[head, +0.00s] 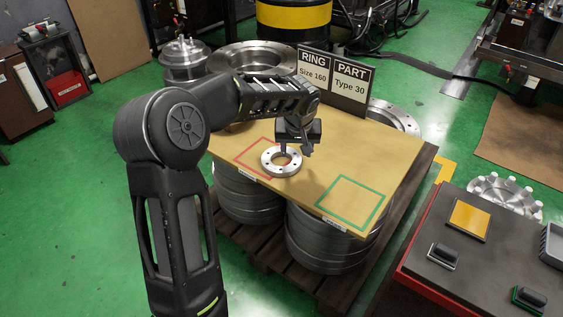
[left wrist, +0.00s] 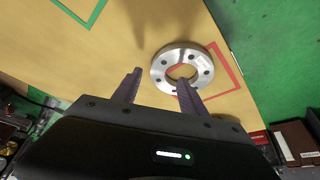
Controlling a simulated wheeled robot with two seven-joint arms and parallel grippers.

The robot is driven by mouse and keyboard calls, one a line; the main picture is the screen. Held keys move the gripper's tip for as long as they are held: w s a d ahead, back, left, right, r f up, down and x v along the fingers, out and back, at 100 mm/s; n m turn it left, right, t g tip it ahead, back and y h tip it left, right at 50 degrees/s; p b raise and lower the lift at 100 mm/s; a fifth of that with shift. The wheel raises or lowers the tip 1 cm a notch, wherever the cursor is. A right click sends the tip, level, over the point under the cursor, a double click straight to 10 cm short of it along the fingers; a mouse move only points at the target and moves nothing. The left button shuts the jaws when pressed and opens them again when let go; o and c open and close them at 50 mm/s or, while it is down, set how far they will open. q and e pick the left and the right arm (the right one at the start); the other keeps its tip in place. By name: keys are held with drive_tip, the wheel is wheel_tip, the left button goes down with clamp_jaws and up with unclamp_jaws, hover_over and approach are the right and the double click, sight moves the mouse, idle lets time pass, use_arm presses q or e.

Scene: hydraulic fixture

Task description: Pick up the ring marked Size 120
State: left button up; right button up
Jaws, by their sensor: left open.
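A silver metal ring (head: 281,172) with several bolt holes lies flat on the tan board, partly over the red square outline (head: 243,161). It also shows in the left wrist view (left wrist: 182,52); I cannot read a size on it. My left gripper (head: 295,148) is open and empty, pointing down above the ring's far right side in the head view. In the left wrist view its fingers (left wrist: 159,78) stand apart, one overlapping the ring's near edge and hole, the other beside the ring. A sign (head: 312,74) reads "RING Size 160". My right gripper is not in view.
A second sign (head: 349,84) reads "PART Type 30". A green square outline (head: 354,203) on the board is empty. Large metal drums (head: 322,243) stand under the board. A red-edged console (head: 470,255) stands at the right. Larger flanged metal parts stand behind the board.

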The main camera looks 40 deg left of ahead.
sight(297, 159)
use_arm(q)
drive_tip(key=b+x, duration=0.1)
drive_tip(key=x, duration=0.4)
drive_tip(key=shift+w, duration=0.2)
idle(0.6)
clamp_jaws()
idle(0.3)
idle(0.9)
